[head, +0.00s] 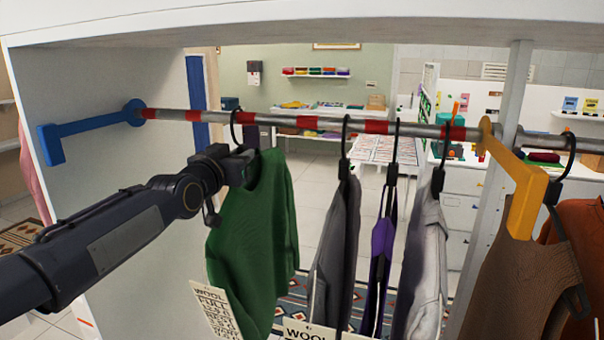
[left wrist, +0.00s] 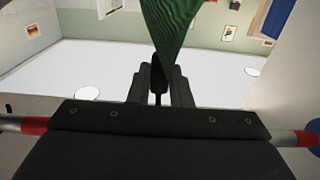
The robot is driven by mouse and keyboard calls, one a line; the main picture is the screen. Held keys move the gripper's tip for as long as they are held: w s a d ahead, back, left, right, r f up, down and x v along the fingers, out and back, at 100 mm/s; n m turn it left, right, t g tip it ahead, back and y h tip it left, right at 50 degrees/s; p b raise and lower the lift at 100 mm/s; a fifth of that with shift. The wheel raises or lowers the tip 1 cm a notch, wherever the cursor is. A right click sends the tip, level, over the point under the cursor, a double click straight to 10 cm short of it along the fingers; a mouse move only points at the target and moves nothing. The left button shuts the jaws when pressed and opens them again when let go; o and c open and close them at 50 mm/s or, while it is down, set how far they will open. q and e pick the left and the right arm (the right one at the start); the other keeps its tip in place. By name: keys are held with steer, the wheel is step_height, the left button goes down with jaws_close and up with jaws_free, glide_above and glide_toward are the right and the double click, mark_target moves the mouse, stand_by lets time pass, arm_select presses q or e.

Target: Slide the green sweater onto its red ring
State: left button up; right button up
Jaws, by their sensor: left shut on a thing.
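The green sweater (head: 258,215) hangs on a black hanger from the striped rail, with a white WOOL tag at its lower left. My left gripper (head: 236,166) is shut on the hanger's neck, just below the hook. The hook (head: 234,122) loops over the rail at the left edge of a red ring (head: 248,118). The left wrist view shows the gripper (left wrist: 158,88) closed around the dark hanger neck, with green cloth (left wrist: 172,28) beyond. Several red rings mark the rail; which one belongs to the sweater cannot be told. My right gripper is not in view.
A grey garment (head: 335,245), a purple one (head: 382,240) and a light grey one (head: 424,250) hang to the right. A yellow bracket (head: 525,195) and brown clothes follow. A blue bracket (head: 90,123) holds the rail's left end. The rail left of the sweater is clear.

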arm_select(q)
steer(key=shift+w+a+f, duration=0.15)
steer(key=shift+w+a, duration=0.05)
steer(key=shift+a, duration=0.3)
steer(key=w+a+b, duration=0.2)
steer(key=a, duration=0.6)
steer(key=shift+w+a+b, duration=0.15)
steer(key=shift+w+b, duration=0.2)
steer(key=o, duration=0.9)
steer(key=b+v, duration=0.4)
steer(key=v, duration=0.4)
